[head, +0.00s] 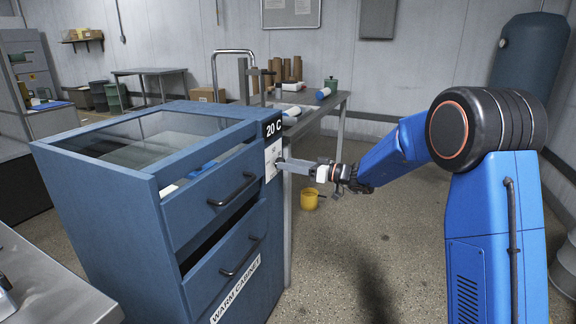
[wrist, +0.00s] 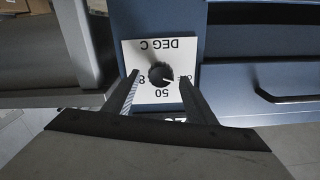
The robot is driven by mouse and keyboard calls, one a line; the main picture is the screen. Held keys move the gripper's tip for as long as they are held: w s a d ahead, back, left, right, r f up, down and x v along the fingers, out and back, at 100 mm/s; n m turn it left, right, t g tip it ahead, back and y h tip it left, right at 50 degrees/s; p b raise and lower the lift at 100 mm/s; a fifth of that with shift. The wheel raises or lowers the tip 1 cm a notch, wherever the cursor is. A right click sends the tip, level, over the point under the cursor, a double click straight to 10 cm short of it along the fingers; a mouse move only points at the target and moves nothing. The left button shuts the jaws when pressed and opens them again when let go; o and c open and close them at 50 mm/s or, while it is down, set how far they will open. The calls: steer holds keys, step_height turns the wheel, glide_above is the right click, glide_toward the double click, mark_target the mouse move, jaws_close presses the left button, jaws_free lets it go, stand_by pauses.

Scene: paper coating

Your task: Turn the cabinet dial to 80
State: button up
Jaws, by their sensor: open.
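The blue warm cabinet (head: 130,225) stands at the left with a black display (head: 272,127) reading 20 C. Below the display is a white dial plate (head: 270,152). A light pointer mark on the dial faces right, toward a small label partly hidden by a finger. My gripper (wrist: 160,77) is open, one finger on each side of the dial. I cannot tell whether they touch it. In the head view my gripper (head: 281,166) reaches the plate from the right.
Two drawers with black handles (head: 233,188) are on the cabinet front; the upper one appears slightly open. A metal table (head: 338,101) with rolls and bottles stands behind. A yellow bucket (head: 309,198) is on the floor. A metal counter (head: 50,290) is at front left.

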steer(key=shift+w+a, duration=0.15)
steer(key=shift+a, duration=0.3)
steer(key=c, duration=1)
steer(key=shift+c, duration=0.2)
steer(key=shift+m, duration=0.3)
steer(key=shift+f+m, duration=0.2)
steer(key=shift+m, duration=6.65)
steer(key=shift+f+m, duration=0.2)
steer(key=shift+m, duration=6.65)
